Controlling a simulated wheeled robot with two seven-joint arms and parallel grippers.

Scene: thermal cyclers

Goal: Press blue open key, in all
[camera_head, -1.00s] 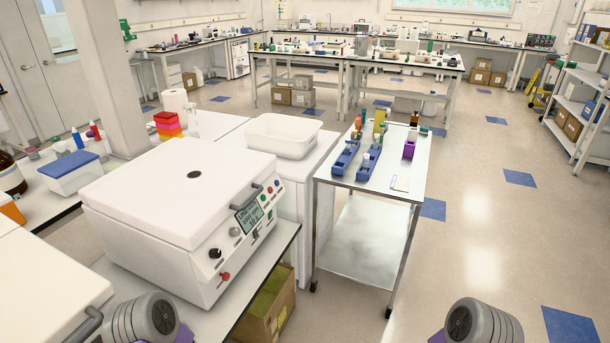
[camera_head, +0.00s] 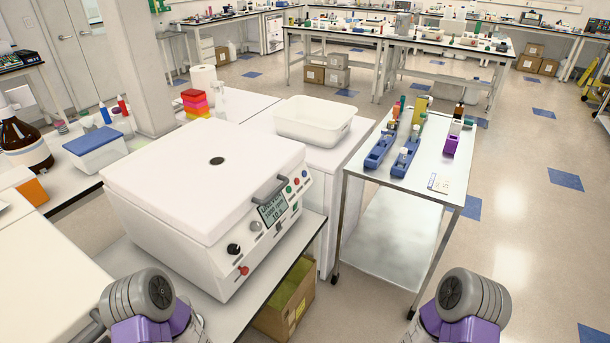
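A white benchtop machine (camera_head: 170,195) with a closed lid stands on the bench left of centre. Its angled front panel carries a small display (camera_head: 272,210), a dark handle, a black knob and several small coloured buttons. A small blue button (camera_head: 289,189) appears on the panel's upper right, near red and green ones; any lettering on it is too small to read. A second white lid (camera_head: 45,285) is cut off at the lower left. Parts of both my arms show at the bottom edge, apart from the machine's panel. Neither gripper's fingers are visible.
A metal cart (camera_head: 402,188) with blue racks and bottles stands right of the machine. A white tub (camera_head: 315,138) sits behind it. A cardboard box (camera_head: 275,323) is on the floor below the bench. Open floor lies to the right.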

